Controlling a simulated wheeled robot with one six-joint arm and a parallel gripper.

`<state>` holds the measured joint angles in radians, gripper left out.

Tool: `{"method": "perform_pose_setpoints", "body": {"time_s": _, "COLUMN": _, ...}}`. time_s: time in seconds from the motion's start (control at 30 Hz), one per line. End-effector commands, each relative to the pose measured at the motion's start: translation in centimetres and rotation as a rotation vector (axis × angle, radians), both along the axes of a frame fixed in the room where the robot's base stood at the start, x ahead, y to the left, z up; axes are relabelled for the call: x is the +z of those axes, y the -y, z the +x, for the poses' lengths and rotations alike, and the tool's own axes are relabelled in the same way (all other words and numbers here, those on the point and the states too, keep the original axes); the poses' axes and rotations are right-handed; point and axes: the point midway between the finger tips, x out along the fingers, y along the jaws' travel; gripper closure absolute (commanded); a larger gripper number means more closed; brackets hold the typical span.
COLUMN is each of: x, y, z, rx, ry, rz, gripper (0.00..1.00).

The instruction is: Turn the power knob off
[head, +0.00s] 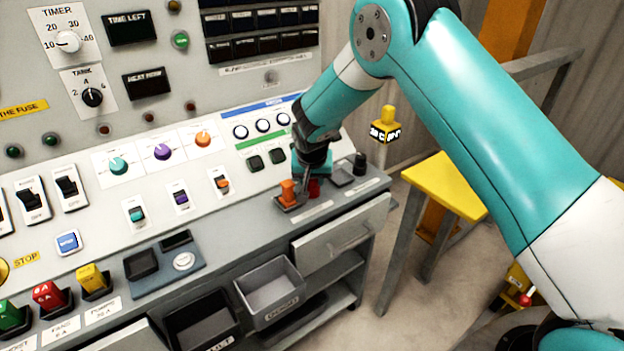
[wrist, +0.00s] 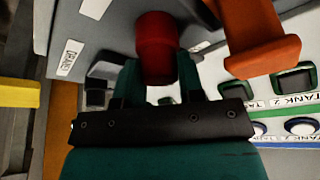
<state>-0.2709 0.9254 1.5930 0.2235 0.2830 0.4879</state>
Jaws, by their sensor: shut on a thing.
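My gripper (head: 312,168) reaches down at the right end of the console's front ledge. Its green fingers, seen in the wrist view (wrist: 158,78), are shut on a red round knob (wrist: 156,42), one finger on each side. In the head view only part of the red knob (head: 314,187) shows below the gripper. I cannot read a label that names it as the power knob. An orange handle (head: 288,192) stands just left of it and also shows in the wrist view (wrist: 255,35).
A black knob (head: 360,163) stands to the right on the ledge. Above are two dark green switches (head: 265,160) and several round white-faced buttons (head: 262,125). A grey drawer (head: 342,235) and open bin (head: 270,289) lie below. A yellow-topped stand (head: 446,183) is to the right.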

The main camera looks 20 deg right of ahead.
Motion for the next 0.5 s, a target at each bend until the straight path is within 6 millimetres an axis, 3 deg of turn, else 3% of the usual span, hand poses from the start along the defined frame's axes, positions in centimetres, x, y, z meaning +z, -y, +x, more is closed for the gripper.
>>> {"method": "perform_pose_setpoints", "body": {"time_s": 0.5, "x": -0.17, "y": -0.11, "z": -0.15, "rx": -0.165, "ry": -0.006, "rz": 0.000, "gripper": 0.88}}
